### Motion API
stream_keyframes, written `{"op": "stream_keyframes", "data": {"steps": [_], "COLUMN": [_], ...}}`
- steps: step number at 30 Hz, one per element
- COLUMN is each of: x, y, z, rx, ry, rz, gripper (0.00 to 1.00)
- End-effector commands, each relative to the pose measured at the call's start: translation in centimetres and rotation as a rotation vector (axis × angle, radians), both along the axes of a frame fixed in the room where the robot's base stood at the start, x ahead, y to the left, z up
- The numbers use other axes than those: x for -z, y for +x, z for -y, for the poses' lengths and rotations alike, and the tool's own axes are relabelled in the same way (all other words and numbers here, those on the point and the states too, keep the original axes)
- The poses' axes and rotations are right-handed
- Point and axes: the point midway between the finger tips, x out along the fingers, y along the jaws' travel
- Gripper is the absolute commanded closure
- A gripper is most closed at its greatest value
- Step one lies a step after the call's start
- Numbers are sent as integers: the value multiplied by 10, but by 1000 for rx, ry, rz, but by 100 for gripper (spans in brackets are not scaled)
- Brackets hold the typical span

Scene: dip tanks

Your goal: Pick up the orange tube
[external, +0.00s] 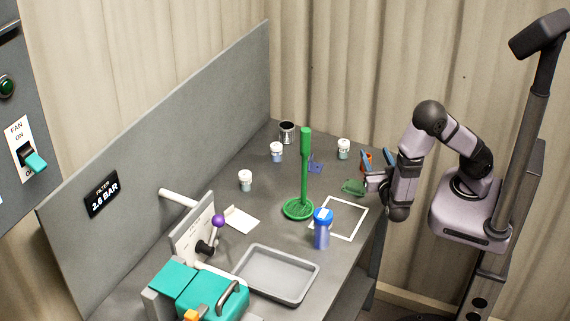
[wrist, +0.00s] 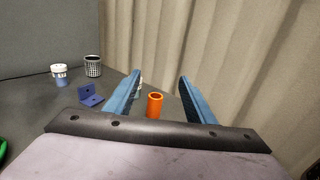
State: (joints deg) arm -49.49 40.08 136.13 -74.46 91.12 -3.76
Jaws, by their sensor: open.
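The orange tube (wrist: 155,105) stands upright on the grey table in the wrist view, just beyond my gripper and between the lines of its two blue fingers. In the external view only part of the orange tube (external: 366,158) shows beside the blue fingers. My gripper (wrist: 157,88) is open and empty, its fingers wide apart. In the external view my gripper (external: 377,161) is at the table's right edge, close to the tube. I cannot tell the exact gap between fingertips and tube.
A blue bracket (wrist: 91,95), a white jar (wrist: 59,74) and a dark cup (wrist: 93,66) stand left of the tube. A green stand (external: 305,180), blue bottle (external: 322,233) and grey tray (external: 276,274) occupy the table. A green piece (external: 353,187) lies near my gripper.

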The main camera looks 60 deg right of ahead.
Motion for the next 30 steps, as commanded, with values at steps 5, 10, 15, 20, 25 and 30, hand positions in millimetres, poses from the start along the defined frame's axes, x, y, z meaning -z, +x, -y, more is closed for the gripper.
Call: {"op": "stream_keyframes", "data": {"steps": [5,10,15,20,25,30], "x": [9,29,53,73,79,80], "y": [0,0,0,0,5,9], "z": [0,0,0,0,8,14], "rx": [1,2,3,3,7,4], "ry": [-1,-1,0,-2,1,2], "rz": [-1,-4,-2,-2,0,1], "gripper": [50,50,50,50,50,50]}}
